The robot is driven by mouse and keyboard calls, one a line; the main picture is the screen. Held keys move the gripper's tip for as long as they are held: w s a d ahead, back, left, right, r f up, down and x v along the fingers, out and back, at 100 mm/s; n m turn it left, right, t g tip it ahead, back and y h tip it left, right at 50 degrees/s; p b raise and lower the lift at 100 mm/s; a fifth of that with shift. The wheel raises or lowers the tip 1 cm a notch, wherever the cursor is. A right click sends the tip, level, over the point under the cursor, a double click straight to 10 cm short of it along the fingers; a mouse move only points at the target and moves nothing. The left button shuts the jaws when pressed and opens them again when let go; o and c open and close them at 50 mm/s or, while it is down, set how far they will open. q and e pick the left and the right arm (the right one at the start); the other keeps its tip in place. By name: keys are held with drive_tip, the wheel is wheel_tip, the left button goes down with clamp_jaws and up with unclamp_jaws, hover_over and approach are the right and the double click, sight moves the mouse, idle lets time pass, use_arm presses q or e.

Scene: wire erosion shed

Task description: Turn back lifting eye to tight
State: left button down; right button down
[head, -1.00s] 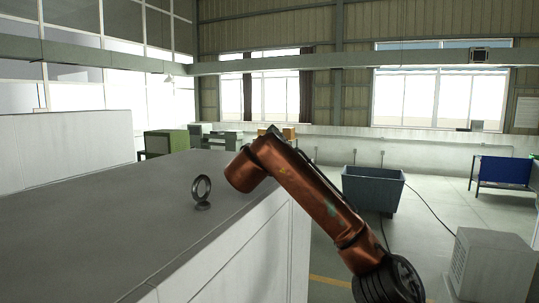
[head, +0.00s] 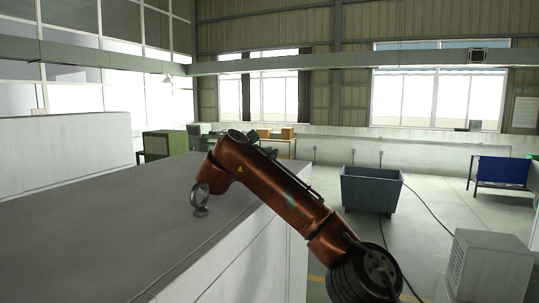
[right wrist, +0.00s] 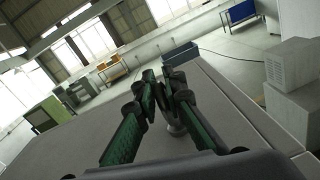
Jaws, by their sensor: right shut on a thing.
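The lifting eye (head: 201,203), a dark metal ring on a small round base, stands upright on the grey top (head: 100,215) of a large white block. My right arm reaches in from the lower right, and its wrist end is at the eye; the fingers are mostly hidden there. In the right wrist view my right gripper (right wrist: 163,90) has its green-padded fingers closed in on the eye, whose grey base (right wrist: 174,122) shows between them. The ring is largely covered by the fingers. Whether its base sits flush cannot be told. My left gripper is not in view.
The block's right edge drops to the floor close beside my arm. A blue-grey bin (head: 371,190) stands on the floor behind, with a grey cabinet (head: 489,268) at lower right and a blue panel (head: 503,173) at far right. The top around the eye is clear.

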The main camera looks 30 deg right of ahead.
drive_tip(key=c, duration=2.1)
unclamp_jaws()
drive_tip(key=shift+a, duration=0.3)
drive_tip(key=shift+d, duration=0.1)
drive_tip(key=shift+d, duration=0.15)
wheel_tip(320, 180, up, 8)
drive_tip(key=shift+f, duration=0.1)
drive_tip(key=shift+a+r, duration=0.2)
drive_tip(key=shift+r, duration=0.55)
drive_tip(key=shift+d+r, duration=0.1)
drive_tip(key=shift+r, duration=0.25)
